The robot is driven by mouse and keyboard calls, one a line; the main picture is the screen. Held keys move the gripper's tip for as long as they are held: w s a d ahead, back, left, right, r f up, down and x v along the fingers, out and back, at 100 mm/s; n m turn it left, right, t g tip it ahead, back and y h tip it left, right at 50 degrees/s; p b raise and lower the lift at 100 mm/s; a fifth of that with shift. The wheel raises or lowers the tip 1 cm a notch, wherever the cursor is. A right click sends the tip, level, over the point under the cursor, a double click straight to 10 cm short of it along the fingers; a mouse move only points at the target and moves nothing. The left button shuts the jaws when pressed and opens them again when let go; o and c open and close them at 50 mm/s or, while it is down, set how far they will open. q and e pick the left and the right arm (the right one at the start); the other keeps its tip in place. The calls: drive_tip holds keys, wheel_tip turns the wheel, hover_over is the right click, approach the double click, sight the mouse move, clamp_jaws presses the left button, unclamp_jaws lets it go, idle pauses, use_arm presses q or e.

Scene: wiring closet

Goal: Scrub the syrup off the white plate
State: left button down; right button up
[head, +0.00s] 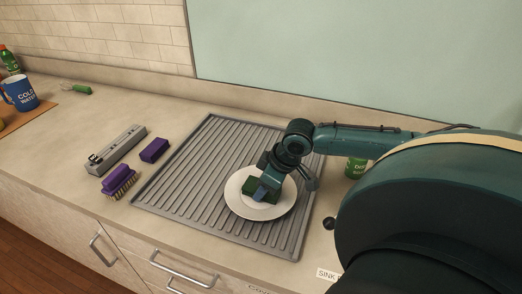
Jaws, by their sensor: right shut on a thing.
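The white plate (270,211) lies on the grey ribbed drain mat (186,181), toward its right side. My right gripper (261,190) is over the plate, pointing down, and shut on a dark green sponge-like block (266,211). The block is at the plate's middle and seems to touch it. No syrup can be made out; the block and gripper hide the plate's centre. My left gripper is not in view.
Left of the mat are a purple brush (118,182), a purple block (154,150) and a long grey device (117,148). A blue mug (20,94) stands far left. A green can (355,168) stands right, behind my right arm. The counter between mug and device is clear.

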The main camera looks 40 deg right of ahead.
drive_tip(key=shift+f, duration=0.15)
drive_tip(key=shift+w+a, duration=0.45)
drive_tip(key=shift+w, duration=0.4)
drive_tip(key=shift+s+d+r, duration=0.25)
drive_tip(key=shift+d, duration=0.4)
drive_tip(key=shift+r, duration=4.55)
